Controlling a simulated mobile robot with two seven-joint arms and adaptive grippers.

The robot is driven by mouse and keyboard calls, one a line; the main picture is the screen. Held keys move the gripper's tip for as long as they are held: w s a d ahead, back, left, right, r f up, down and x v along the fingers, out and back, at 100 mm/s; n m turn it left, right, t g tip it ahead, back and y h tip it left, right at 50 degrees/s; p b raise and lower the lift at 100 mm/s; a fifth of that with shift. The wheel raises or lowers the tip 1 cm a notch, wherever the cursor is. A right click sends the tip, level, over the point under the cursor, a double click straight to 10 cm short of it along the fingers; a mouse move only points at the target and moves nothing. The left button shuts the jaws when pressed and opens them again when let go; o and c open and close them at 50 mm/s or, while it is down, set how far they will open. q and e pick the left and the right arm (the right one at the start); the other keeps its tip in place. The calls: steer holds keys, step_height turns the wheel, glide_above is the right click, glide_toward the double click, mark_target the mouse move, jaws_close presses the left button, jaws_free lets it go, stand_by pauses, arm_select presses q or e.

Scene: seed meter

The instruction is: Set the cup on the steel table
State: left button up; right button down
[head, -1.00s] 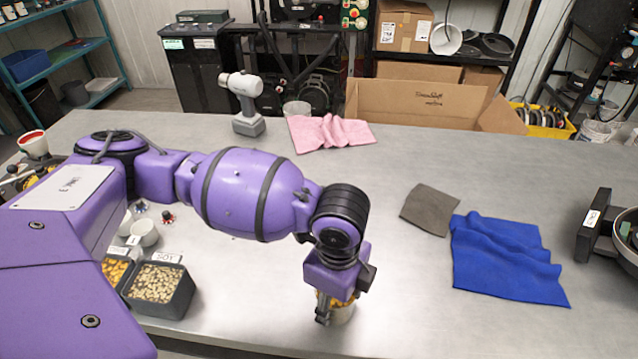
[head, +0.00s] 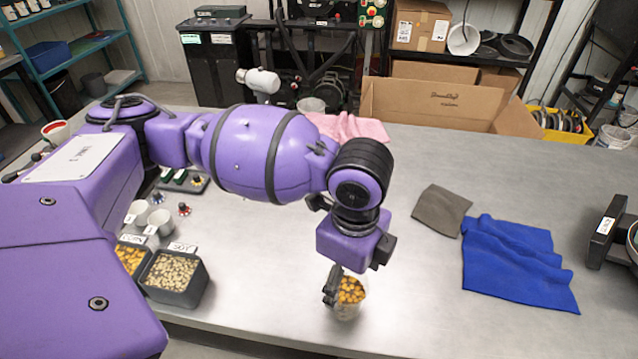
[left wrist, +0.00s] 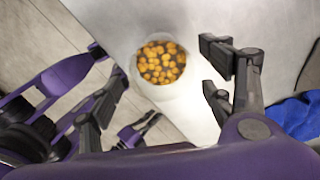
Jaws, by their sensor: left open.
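The cup (head: 350,311) is clear and holds orange-yellow kernels. It stands upright on the steel table (head: 420,275), close to the front edge. My left gripper (head: 349,284) is open just above and around the cup's upper part. One dark finger shows at the cup's left side; the other is mostly hidden in the head view. In the left wrist view the cup (left wrist: 160,88) is seen from above between the spread fingers, with gaps on both sides. Small dark and purple parts below it, over the floor, look like my right gripper (left wrist: 138,131); its jaw state is unclear.
Grey bins of seeds (head: 172,278) stand left of the cup. White cups (head: 160,222) are behind them. A grey cloth (head: 442,210) and a blue cloth (head: 517,265) lie to the right.

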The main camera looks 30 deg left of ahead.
arm_select(q)
step_height(320, 180, up, 5)
steer(key=shift+r, duration=0.1)
arm_select(e)
steer(key=shift+s, duration=0.6)
steer(key=shift+w, duration=0.25)
